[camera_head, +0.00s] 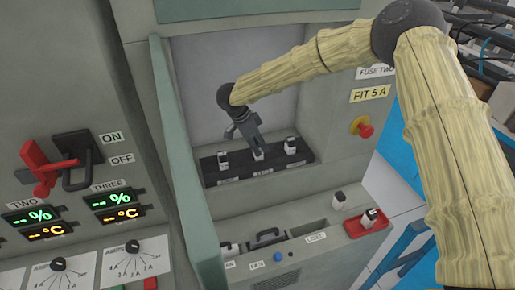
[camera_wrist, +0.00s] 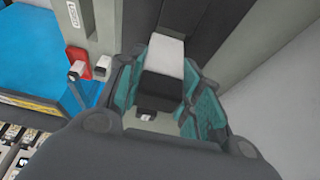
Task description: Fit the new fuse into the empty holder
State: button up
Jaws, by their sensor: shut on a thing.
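My gripper (camera_head: 257,150) reaches down into the cabinet recess, at the middle position of the black holder base (camera_head: 236,170). In the wrist view its teal-padded fingers are closed around a block-shaped fuse (camera_wrist: 163,62) with a white face and a dark part. I cannot tell whether this fuse is seated or just above the base. White-topped fuses stand to the left (camera_head: 223,158) and right (camera_head: 291,146) of my gripper on the base. The middle holder itself is hidden by my fingers.
On the ledge below, a red tray (camera_head: 352,231) holds a white-and-black fuse (camera_head: 369,216). Another white fuse (camera_head: 339,200) stands beside it. An opening is labelled USED (camera_head: 316,237).

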jog(key=shift+w, duration=0.3)
notch_tip(320, 180, down, 3)
jog(key=shift+a+f+p, duration=0.1)
jog(key=shift+p, duration=1.05)
jog(key=shift+f, duration=0.1)
jog(key=shift+f, duration=0.15)
jog(key=o, duration=1)
jog(key=shift+o, duration=0.2)
jog(key=b+v, duration=0.3)
jog(key=v, duration=0.9)
jog(key=shift+b, duration=0.35)
